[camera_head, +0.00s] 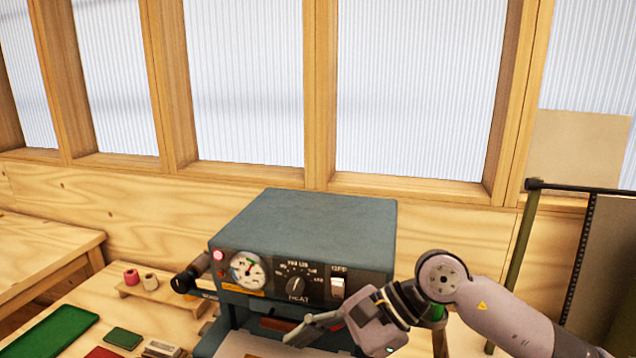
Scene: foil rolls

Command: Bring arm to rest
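My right arm comes in from the lower right. Its gripper (300,336) points left, in front of the lower part of a grey-blue heating press (305,220). Its fingers are seen nearly edge-on, so I cannot tell whether they are open or shut, and no held object is clear. My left arm and gripper are not in view. Two small foil rolls, one red (131,277) and one tan (150,282), stand on a low wooden holder (165,297) left of the press.
The press has a gauge (247,271), a heat knob (296,284) and a dark side handle (188,278). A green mat (50,332) and a small green pad (123,339) lie at lower left. A metal rack (530,250) stands at right. Windows line the back wall.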

